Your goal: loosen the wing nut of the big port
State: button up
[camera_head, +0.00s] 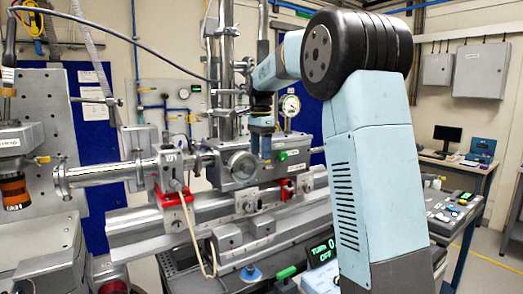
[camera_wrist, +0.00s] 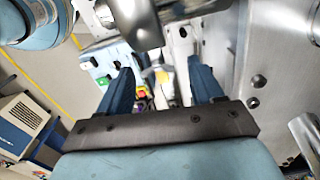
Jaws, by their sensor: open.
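A grey metal chamber (camera_head: 225,178) sits on the rail in the head view, with a round port (camera_head: 240,164) on its near face. I take this for the big port, but cannot be sure. Its wing nut cannot be made out. My gripper (camera_head: 261,150) points down in front of the chamber, just right of the round port. In the wrist view my gripper (camera_wrist: 161,82) is open, its two blue fingers apart. A small pale metal piece (camera_wrist: 152,72) shows between the fingers; I cannot tell whether it is the wing nut. A bright metal cylinder (camera_wrist: 138,18) lies beyond the fingertips.
A steel tube (camera_head: 110,173) runs left from the chamber. Red clamps (camera_head: 172,196) sit on the rail (camera_head: 135,232). A dial gauge (camera_head: 290,105) stands behind my gripper. A flat metal plate (camera_wrist: 275,70) stands close to the right finger. A side table (camera_head: 460,222) is at right.

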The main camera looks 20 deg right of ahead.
jog(key=shift+r, duration=0.15)
notch_tip(320, 180, up, 13)
jog(key=shift+r, duration=0.2)
dwell(0.3)
jog(key=s+d+f+n+t, duration=0.1)
jog(key=s+f+n+t, duration=0.2)
jog(key=s, duration=0.7)
jog(key=s+f+n, duration=0.2)
jog(key=s+n, duration=0.3)
jog(key=s, duration=0.5)
jog(key=s+f+n+t, duration=0.2)
jog(key=s+f+n, duration=0.5)
jog(key=s+f, duration=0.9)
jog(key=shift+s+t, duration=0.3)
jog(key=shift+s, duration=0.2)
